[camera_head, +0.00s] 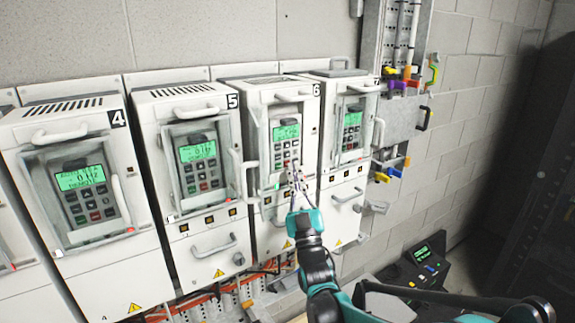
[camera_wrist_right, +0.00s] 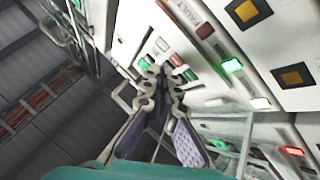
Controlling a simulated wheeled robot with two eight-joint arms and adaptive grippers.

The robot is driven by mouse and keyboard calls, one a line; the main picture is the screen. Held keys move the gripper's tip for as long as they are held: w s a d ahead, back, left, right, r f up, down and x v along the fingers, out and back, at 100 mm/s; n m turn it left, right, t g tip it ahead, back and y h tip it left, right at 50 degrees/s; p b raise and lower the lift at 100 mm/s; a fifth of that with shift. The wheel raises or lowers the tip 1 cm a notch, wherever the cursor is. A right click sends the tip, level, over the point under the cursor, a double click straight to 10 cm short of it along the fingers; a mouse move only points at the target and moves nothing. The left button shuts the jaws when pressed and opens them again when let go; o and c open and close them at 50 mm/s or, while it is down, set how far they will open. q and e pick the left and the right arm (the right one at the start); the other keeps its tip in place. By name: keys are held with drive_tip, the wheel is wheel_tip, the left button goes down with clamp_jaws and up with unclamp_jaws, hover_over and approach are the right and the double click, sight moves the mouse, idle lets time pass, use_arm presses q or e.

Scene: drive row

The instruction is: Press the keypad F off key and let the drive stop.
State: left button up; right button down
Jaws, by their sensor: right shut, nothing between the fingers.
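My right gripper (camera_head: 293,172) is shut and empty, its fingertips at the lower keys of the keypad (camera_head: 286,145) on the drive numbered 6 (camera_head: 308,185). That keypad has a lit green display (camera_head: 286,132) and its clear cover (camera_head: 253,140) stands swung out to the left. In the right wrist view the shut fingertips (camera_wrist_right: 164,70) are right by a red key (camera_wrist_right: 177,61) and a green key (camera_wrist_right: 146,64). I cannot tell whether they touch a key. No letter F is readable on any keypad, and the display text is too small to read. My left gripper is not in view.
Drives numbered 4 (camera_head: 125,180) and 5 (camera_head: 166,100) stand to the left, their keypads behind covers. Another drive (camera_head: 352,100) stands close on the right. Protruding handles (camera_head: 214,245) and hanging clips (camera_head: 413,84) are nearby. A dark console (camera_head: 425,258) is low at right.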

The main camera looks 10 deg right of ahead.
drive_tip(key=shift+s, duration=0.1)
drive_tip(key=s, duration=0.1)
drive_tip(key=s+d, duration=0.1)
drive_tip(key=s, duration=0.2)
drive_tip(key=shift+s+d, duration=0.3)
drive_tip(key=shift+d, duration=0.05)
idle(1.1)
wheel_tip(320, 180, down, 22)
drive_tip(key=s+m+g+h+b, duration=0.1)
drive_tip(key=s+m+g+b, duration=0.15)
drive_tip(key=g+b, duration=0.75)
drive_tip(key=s+f+m+g+b, duration=0.1)
drive_tip(key=s+f+g+b, duration=0.3)
drive_tip(key=s+f, duration=0.6)
drive_tip(key=s+f+g+b, duration=0.5)
drive_tip(key=s+f+b, duration=0.3)
drive_tip(key=f, duration=1.2)
drive_tip(key=s, duration=0.3)
drive_tip(key=shift+s+m+g, duration=0.15)
drive_tip(key=shift+m+g, duration=0.15)
drive_tip(key=shift+m, duration=0.05)
